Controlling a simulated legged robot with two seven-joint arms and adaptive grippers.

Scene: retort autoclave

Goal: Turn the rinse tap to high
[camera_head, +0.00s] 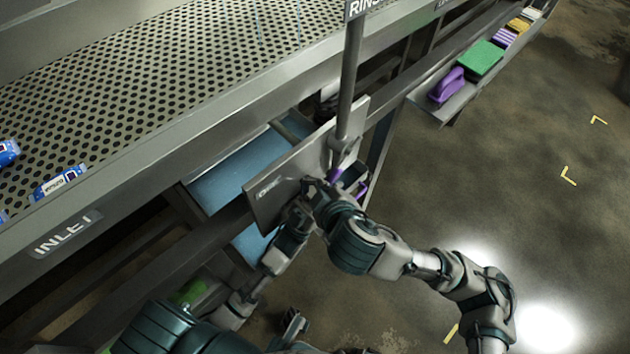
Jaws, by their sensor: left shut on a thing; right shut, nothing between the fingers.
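The rinse tap's purple handle (362,188) shows at the lower end of a grey upright pipe (350,75), beside a tilted grey plate (275,188). A RINSE sign (360,6) is cut off at the top edge. My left gripper (346,180) is at the tap and shut on its handle; the grip is small and partly hidden. My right arm comes in from the right and ends close to the tap. My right gripper (322,196) is shut and empty there, its fingertips largely hidden among the arm links. The handle's setting cannot be read.
A perforated metal deck (150,75) with an INLET label (66,234) fills the upper left. Blue-and-white packs (58,182) lie on it. A side shelf (437,112) holds a purple brush (446,87) and a green block (481,58). The floor at right is clear.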

